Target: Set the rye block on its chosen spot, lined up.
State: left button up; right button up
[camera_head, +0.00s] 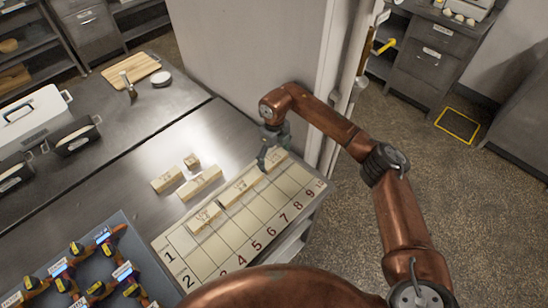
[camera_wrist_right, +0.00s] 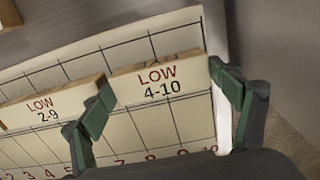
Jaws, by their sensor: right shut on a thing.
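My right gripper (camera_head: 270,157) is over the far right end of the numbered board (camera_head: 232,247). In the right wrist view my gripper (camera_wrist_right: 168,100) is shut on a pale block labelled "LOW 4-10" (camera_wrist_right: 160,82), one green-padded finger at each end. The block is on or just above the board's upper row; I cannot tell if it touches. No word "rye" is readable on it. Another block, "LOW 2-9" (camera_wrist_right: 45,103), lies to its left, roughly in line, with my left-hand finger at the gap between them. My left gripper is not in view.
Another block (camera_head: 204,217) lies further left on the board. Several loose blocks (camera_head: 200,183) lie on the steel table behind it. A blue-grey tray (camera_head: 128,232) with dark and yellow items is at lower left. A pale wall panel (camera_head: 250,50) rises behind my gripper.

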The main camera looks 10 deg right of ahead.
aim_at(274, 158)
jog(key=shift+r, duration=0.1)
jog(key=o, duration=0.8)
jog(key=shift+f, duration=0.2)
jog(key=shift+c, duration=0.2)
jog(key=o, duration=0.3)
jog(key=shift+o, duration=0.6)
pick_arm(q)
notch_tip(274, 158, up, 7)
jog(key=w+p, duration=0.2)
jog(key=p, duration=0.4)
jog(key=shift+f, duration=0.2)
pick_arm(e)
notch_tip(274, 158, up, 12)
jog(key=shift+r, duration=0.2)
